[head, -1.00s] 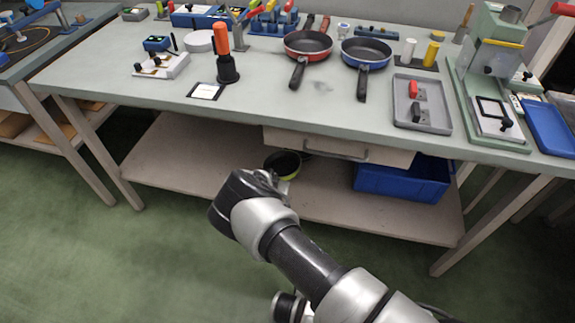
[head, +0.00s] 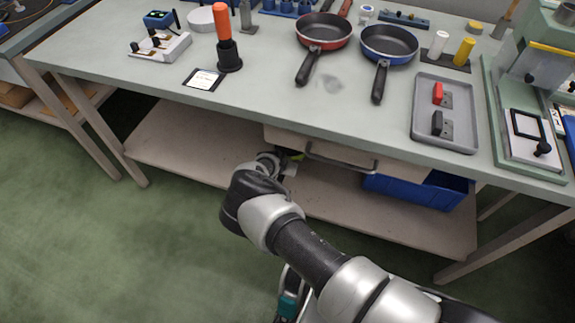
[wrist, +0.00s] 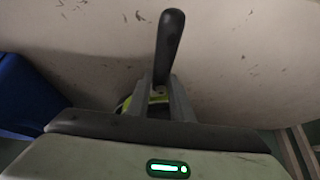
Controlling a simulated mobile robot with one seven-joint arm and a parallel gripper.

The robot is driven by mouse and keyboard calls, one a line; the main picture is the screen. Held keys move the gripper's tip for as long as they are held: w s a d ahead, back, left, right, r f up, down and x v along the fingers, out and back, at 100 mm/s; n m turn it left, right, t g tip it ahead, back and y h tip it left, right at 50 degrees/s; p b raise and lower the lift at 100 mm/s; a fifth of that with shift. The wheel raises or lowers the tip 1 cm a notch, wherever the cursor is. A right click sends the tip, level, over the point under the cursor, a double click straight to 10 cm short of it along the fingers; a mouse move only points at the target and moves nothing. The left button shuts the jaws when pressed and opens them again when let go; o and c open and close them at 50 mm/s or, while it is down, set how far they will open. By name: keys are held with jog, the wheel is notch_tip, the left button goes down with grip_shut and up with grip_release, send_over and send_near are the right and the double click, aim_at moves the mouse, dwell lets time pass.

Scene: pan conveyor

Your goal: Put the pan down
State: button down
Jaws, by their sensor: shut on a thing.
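My gripper (wrist: 160,92) is shut on a pan with a black handle (wrist: 168,45) and a yellow-green body. The handle rises beyond the fingers in the wrist view. Most of the pan is hidden behind the fingers and the gripper body. In the head view a sliver of the yellow-green pan (head: 297,156) shows beside my wrist, under the table top by the drawer. My arm hides the rest, so I cannot tell whether it touches the lower shelf (head: 180,165).
A red pan (head: 324,30) and a blue pan (head: 389,44) lie on the table top (head: 300,105). A drawer (head: 345,158) hangs beneath it. A blue bin (head: 415,192) stands on the lower shelf at right. The shelf's left part is clear.

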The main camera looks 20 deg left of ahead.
jog(key=c, duration=1.6)
grip_release()
jog(key=shift+s+d+f, duration=0.15)
jog(key=shift+d+f, duration=0.1)
jog(key=shift+d, duration=0.05)
jog(key=shift+o, duration=0.2)
jog(key=shift+a+r, duration=0.1)
jog(key=shift+r, duration=0.3)
jog(key=a+p+v, duration=0.1)
jog(key=p+v, duration=0.4)
jog(key=v, duration=0.6)
jog(key=shift+d+r, duration=0.2)
jog(key=shift+d, duration=0.3)
jog(key=shift+s, duration=0.25)
